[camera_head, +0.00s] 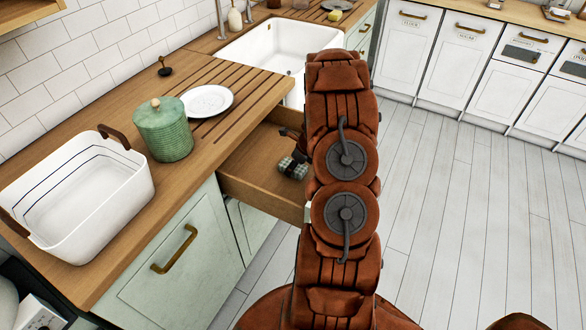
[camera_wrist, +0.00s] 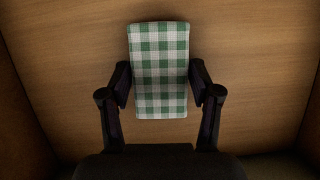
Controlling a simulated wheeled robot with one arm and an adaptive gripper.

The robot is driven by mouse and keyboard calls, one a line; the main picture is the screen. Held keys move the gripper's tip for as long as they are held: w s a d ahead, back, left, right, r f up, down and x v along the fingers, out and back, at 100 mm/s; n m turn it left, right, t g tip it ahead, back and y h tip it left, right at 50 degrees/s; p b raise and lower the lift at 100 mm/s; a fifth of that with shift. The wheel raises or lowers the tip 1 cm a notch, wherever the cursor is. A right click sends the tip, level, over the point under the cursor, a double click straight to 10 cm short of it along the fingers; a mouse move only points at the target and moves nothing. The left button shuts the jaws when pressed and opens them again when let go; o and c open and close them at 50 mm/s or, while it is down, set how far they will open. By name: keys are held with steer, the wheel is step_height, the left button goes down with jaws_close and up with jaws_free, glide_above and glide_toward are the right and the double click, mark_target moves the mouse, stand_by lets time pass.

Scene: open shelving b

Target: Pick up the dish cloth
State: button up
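The dish cloth (camera_wrist: 159,65) is a folded green and white checked rectangle lying on the wooden bottom of an open drawer. It also shows small in the head view (camera_head: 293,167), inside the drawer (camera_head: 262,205). My gripper (camera_wrist: 160,85) reaches into the drawer, with one dark finger on each side of the cloth. The fingers are apart and close to the cloth's edges; I cannot tell whether they touch it. In the head view my arm hides part of the drawer, and only a bit of the gripper shows.
The drawer walls stand around the cloth. On the wooden counter (camera_head: 190,75) above are a white basket (camera_head: 85,205), a green jar (camera_head: 163,130) and a white plate (camera_head: 208,101). A white sink (camera_head: 270,50) lies behind. The floor (camera_head: 480,220) at right is clear.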

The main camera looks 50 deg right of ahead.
steer(key=c, duration=0.4)
steer(key=shift+r, duration=0.1)
